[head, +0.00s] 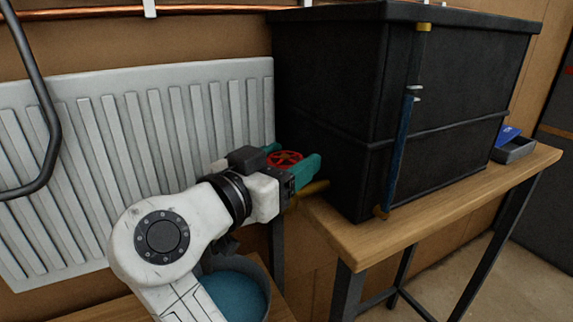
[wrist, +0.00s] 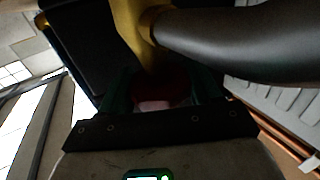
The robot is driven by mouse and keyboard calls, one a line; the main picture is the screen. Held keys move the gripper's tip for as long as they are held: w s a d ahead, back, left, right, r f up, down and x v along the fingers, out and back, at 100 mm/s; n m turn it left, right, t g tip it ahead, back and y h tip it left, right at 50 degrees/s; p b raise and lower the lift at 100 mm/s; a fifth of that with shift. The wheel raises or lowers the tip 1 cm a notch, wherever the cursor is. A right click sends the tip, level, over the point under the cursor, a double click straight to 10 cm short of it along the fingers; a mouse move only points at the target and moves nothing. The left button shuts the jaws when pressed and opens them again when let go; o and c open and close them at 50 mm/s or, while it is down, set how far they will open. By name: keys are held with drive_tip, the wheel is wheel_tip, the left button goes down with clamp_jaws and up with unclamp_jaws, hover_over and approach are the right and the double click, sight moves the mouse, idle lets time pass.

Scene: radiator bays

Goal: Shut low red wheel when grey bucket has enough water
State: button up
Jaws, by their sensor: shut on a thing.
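The red wheel (head: 285,157) sits on a brass tap (head: 312,188) at the low left side of the black tank. My gripper (head: 290,160) has its teal fingers on either side of the wheel and is shut on it. In the wrist view the wheel (wrist: 158,92) shows dimly between the fingers, with the brass body (wrist: 130,35) beyond. The grey bucket (head: 268,292) stands below, partly hidden by my arm. Blue water (head: 236,290) shows inside it; how far it lies below the rim is hard to judge. No falling stream is visible; my arm covers the area under the tap.
The black tank (head: 330,110) stands on a wooden bench (head: 370,240), with a sight tube (head: 402,140) on its front. A blue-and-grey tray (head: 515,150) lies at the bench's right end. A white radiator (head: 150,140) is behind my arm. Floor at right is clear.

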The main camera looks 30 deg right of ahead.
drive_tip(key=shift+a+r, duration=0.1)
drive_tip(key=shift+r, duration=0.25)
drive_tip(key=o, duration=1.1)
drive_tip(key=shift+c, duration=0.2)
drive_tip(key=shift+f, duration=0.15)
drive_tip(key=b+v, duration=0.1)
drive_tip(key=v, duration=0.9)
drive_tip(key=shift+s+a+b, duration=0.25)
drive_tip(key=shift+a+b, duration=0.05)
